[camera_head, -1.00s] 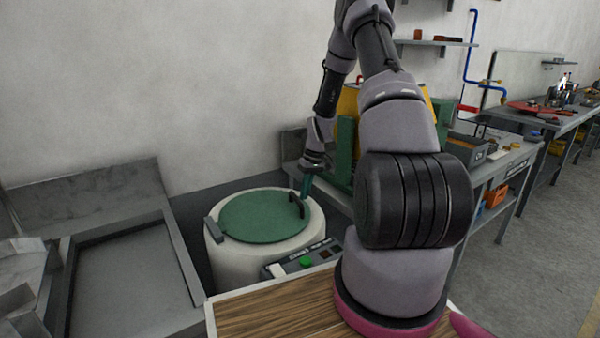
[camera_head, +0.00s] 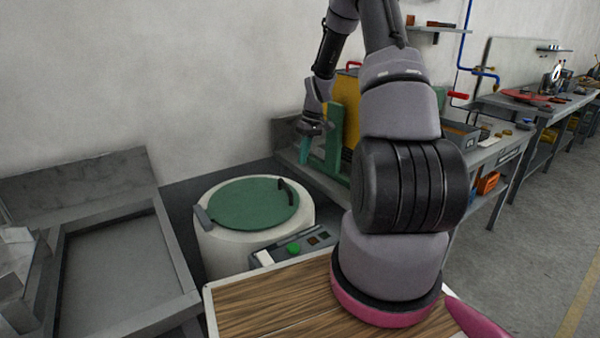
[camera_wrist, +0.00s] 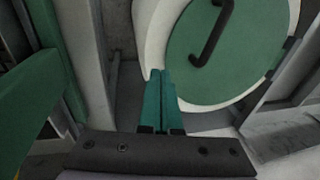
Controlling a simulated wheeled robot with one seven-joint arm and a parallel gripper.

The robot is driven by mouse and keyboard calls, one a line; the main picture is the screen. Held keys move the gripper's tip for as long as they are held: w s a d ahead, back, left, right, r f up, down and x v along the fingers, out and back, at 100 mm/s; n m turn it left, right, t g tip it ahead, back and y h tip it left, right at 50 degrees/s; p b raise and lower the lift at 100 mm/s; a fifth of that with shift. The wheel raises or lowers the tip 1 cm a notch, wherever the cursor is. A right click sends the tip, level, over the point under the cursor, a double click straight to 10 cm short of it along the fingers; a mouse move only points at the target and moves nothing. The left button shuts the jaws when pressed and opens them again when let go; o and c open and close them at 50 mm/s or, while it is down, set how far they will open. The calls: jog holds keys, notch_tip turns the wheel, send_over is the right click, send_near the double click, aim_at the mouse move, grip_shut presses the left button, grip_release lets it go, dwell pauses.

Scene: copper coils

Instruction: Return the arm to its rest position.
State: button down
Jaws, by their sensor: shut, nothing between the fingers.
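My gripper (camera_head: 309,153) is raised above and behind the right side of the white round tank, apart from its lid. Its green fingers are shut and empty; they also show together in the wrist view (camera_wrist: 162,88). The tank (camera_head: 222,250) has a flat green lid (camera_head: 250,207) lying closed on top. A dark handle (camera_head: 289,192) stands at the lid's right edge. In the wrist view the lid (camera_wrist: 235,50) and its handle (camera_wrist: 209,38) lie beyond the fingertips, with a gap between.
A green frame (camera_head: 334,145) with a yellow panel (camera_head: 347,108) stands close to the right of my gripper. A grey basin (camera_head: 120,270) lies at left. A control box with a green button (camera_head: 294,248) sits before the tank. Workbenches (camera_head: 540,105) line the right wall.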

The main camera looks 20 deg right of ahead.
jog(key=v, duration=0.2)
jog(key=d+v, duration=0.1)
jog(key=v, duration=0.2)
jog(key=shift+w, duration=0.15)
jog(key=s+a+r+m+t+h, duration=0.1)
jog(key=s+a+r, duration=0.35)
jog(key=r, duration=0.55)
jog(key=s+a+r+m+t+h, duration=0.1)
jog(key=s+a+r+m+t, duration=0.3)
jog(key=r, duration=0.6)
jog(key=s+a+r, duration=0.2)
jog(key=s+r, duration=0.1)
jog(key=s, duration=0.3)
jog(key=s+a+r+m+t+y, duration=0.1)
jog(key=s+a+r, duration=0.1)
jog(key=s, duration=0.5)
jog(key=s+a+r, duration=0.2)
jog(key=s+r, duration=0.2)
jog(key=s, duration=0.3)
jog(key=shift+s+r+t, duration=0.15)
jog(key=shift+s+t, duration=0.1)
jog(key=shift+t, duration=0.15)
